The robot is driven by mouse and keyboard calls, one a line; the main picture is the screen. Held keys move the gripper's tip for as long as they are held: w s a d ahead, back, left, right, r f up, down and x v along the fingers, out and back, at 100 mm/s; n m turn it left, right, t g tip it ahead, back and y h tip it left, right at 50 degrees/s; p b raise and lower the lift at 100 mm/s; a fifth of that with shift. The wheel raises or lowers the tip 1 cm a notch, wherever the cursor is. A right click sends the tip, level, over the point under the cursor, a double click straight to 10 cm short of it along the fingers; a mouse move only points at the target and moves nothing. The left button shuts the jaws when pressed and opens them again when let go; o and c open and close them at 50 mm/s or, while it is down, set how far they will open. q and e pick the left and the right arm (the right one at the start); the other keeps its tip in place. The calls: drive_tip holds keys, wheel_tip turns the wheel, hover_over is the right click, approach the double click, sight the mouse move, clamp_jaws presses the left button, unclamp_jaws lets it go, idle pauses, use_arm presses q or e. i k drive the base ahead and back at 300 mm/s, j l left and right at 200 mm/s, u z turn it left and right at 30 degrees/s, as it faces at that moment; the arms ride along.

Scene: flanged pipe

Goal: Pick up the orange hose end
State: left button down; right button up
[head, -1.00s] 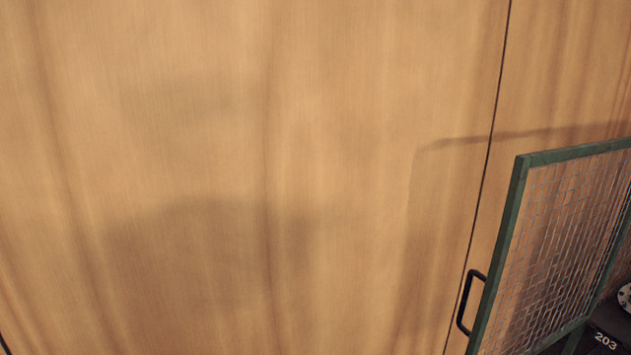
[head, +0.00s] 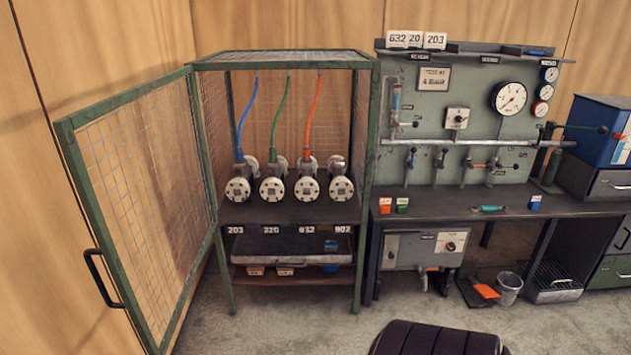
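The orange hose (head: 315,108) hangs inside the green wire-mesh cage (head: 285,57) in the head view. Its upper end is near the cage's top and its lower end meets the third flanged pipe (head: 307,188), above the label 632. A blue hose (head: 246,115) and a green hose (head: 281,108) hang to its left, each down to its own flanged pipe. The fourth flanged pipe (head: 341,188), above the label 902, has no hose on it. Neither of my grippers is in view.
The cage's mesh door (head: 145,200) stands open to the left, with a black handle (head: 104,278). A workbench (head: 460,208) with a gauge panel (head: 440,110) stands right of the cage. A bucket (head: 508,288) sits on the floor. Grey floor (head: 285,325) in front of the cage is clear.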

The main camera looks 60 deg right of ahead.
sight(306, 159)
drive_tip(key=z, duration=1.8)
drive_tip(key=i+l+u, duration=0.2)
drive_tip(key=i, duration=0.3)
drive_tip(key=i+u, duration=0.15)
drive_tip(key=i, duration=0.35)
